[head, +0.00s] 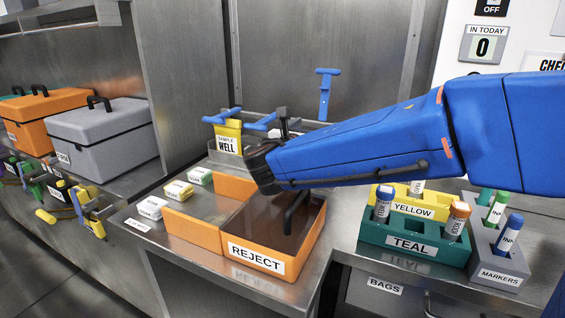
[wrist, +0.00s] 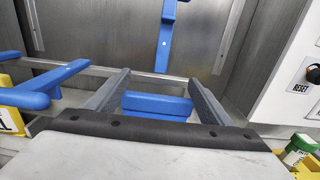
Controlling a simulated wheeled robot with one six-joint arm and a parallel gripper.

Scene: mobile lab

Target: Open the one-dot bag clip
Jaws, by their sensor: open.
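A blue upright lever with a crossbar (head: 326,95) stands behind my arm at the back of the bench. My arm covers much of this area in the head view.
Other blue bars (head: 222,116) sit by the yellow SAMPLE WELL box (head: 228,141). The orange REJECT tray (head: 277,260) lies below my gripper. Teal and yellow racks (head: 410,245) with markers stand right. A steel wall (head: 300,55) closes the back.

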